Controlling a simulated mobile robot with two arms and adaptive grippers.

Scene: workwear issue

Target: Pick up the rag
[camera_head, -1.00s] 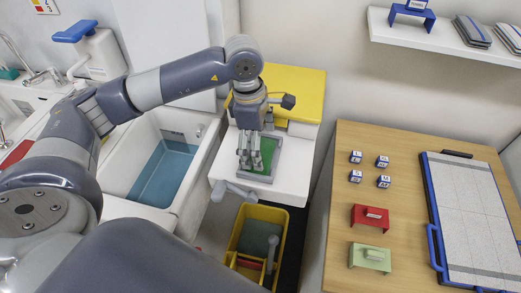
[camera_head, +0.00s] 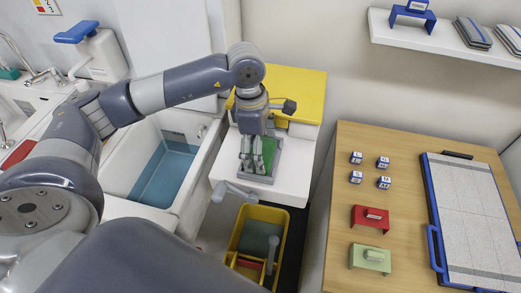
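A green flat piece, seemingly the rag (camera_head: 269,151), lies in a shallow grey-rimmed tray (camera_head: 272,178) on the white ledge in front of the yellow block. My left gripper (camera_head: 252,168) points down over the left part of the tray. Its fingers stand apart with a narrow gap and cover part of the green piece. Whether the fingertips touch it cannot be told. My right gripper is not in view.
A yellow bucket (camera_head: 234,236) stands below the ledge, near a grey handle (camera_head: 232,191). A sink with blue water (camera_head: 166,177) is to the left. A wooden table (camera_head: 330,215) with small blocks, stands and a speckled board (camera_head: 470,215) is to the right.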

